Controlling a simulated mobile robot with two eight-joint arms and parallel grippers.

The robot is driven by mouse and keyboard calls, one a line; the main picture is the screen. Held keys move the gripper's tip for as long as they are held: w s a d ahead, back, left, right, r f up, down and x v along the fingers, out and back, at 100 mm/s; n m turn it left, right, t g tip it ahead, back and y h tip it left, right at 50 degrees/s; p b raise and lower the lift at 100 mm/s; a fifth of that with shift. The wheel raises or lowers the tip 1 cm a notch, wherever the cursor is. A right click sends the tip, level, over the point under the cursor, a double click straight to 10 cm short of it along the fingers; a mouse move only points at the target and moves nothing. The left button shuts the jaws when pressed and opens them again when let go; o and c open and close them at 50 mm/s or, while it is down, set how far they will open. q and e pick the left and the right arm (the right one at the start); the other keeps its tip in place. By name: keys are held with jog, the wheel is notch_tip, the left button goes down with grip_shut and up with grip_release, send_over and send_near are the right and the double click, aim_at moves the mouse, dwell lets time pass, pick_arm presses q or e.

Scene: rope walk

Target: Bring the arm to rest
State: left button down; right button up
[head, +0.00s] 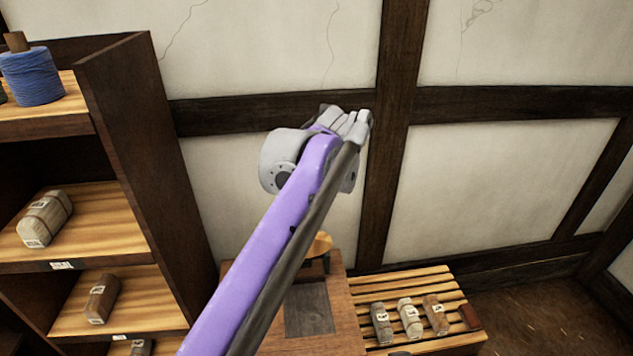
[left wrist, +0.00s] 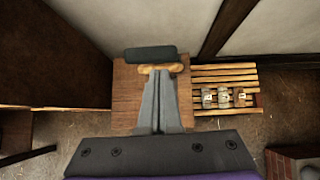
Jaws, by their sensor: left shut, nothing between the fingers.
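My left arm, purple and grey, reaches up across the middle of the head view, and its grey joint is in front of the wall. The left gripper itself does not show clearly there. In the left wrist view my left gripper (left wrist: 160,78) is shut and empty, its two grey fingers together. They point over a small wooden table (left wrist: 128,95). Beyond the fingertips are a dark cylinder (left wrist: 150,54) and an orange-brown wooden piece (left wrist: 174,68); I cannot tell the gap to them. My right gripper is in neither view.
A dark wooden shelf (head: 125,110) on the left holds a blue spool (head: 32,77) and wrapped bundles (head: 46,218). The table (head: 345,320) has a dark plate (head: 309,310). A slatted rack (head: 400,285) beside it carries several labelled bundles. Floor at the right is clear.

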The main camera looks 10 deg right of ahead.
pick_arm(q)
jog(key=shift+w+f, duration=0.1)
jog(key=s+a+f+n+g, duration=0.1)
jog(key=s+a+f+n, duration=0.4)
jog(key=s+a+n, duration=0.3)
jog(key=s+a+f+n+g, duration=0.1)
jog(key=s+a+f+n, duration=0.4)
jog(key=a+n, duration=0.5)
jog(key=s+a+f+n, duration=0.3)
jog(key=s+f+n, duration=0.5)
jog(key=s, duration=0.1)
jog(key=s+a+f+n, duration=0.4)
jog(key=s+f+n, duration=0.4)
jog(key=n, duration=0.1)
jog(key=shift+s+a+n+g+h, duration=0.25)
jog(key=shift+s+n+g+h, duration=0.05)
jog(key=shift+s+g, duration=0.1)
jog(key=shift+w+f, duration=0.1)
